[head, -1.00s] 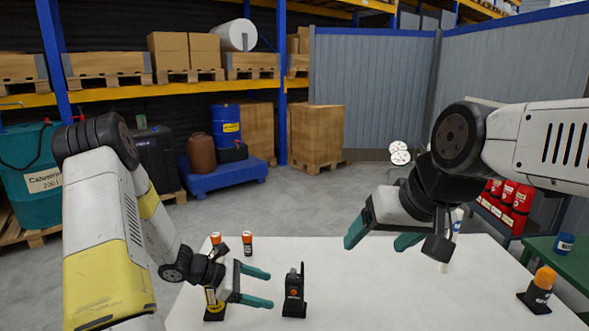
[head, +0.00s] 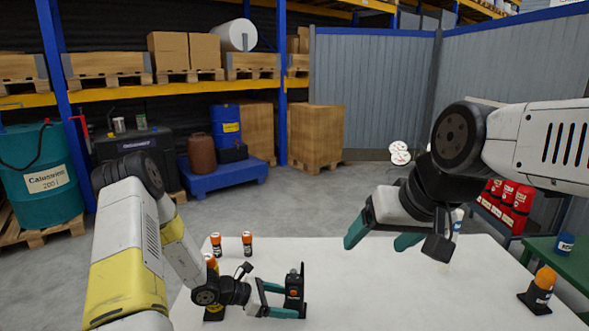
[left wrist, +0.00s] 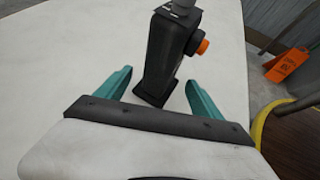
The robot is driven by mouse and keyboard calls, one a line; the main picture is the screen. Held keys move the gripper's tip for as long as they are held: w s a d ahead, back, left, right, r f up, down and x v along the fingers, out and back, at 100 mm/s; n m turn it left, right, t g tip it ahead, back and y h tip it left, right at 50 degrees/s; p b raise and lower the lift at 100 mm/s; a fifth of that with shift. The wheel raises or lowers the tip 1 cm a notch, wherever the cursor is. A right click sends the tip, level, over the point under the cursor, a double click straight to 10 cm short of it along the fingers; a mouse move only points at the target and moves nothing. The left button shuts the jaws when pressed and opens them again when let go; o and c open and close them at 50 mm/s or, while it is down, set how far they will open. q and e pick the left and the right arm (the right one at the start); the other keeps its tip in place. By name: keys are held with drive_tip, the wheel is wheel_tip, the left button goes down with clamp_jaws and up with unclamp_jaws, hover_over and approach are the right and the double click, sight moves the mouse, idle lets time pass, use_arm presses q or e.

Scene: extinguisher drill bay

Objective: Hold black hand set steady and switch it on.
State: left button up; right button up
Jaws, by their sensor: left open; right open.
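The black hand set (head: 294,285) stands upright on its dark base on the white table, with an orange button on its side. In the left wrist view the hand set (left wrist: 160,62) stands between the two teal fingers, its orange button to the right. My left gripper (head: 289,299) is open around the lower part of the hand set. Gaps show beside the fingers in the wrist view, so it is not clamped. The hand set's top is cut off there. My right gripper (head: 376,241) is open and empty above the table's far right part.
Orange-capped cylinders (head: 216,243) (head: 247,242) stand at the table's far left. An orange-topped item (head: 541,286) stands in a black holder at the right. The table's middle (head: 400,285) is clear.

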use_arm(q)
drive_tip(key=shift+x, duration=1.2)
clamp_jaws()
use_arm(e)
clamp_jaws()
idle(1.0)
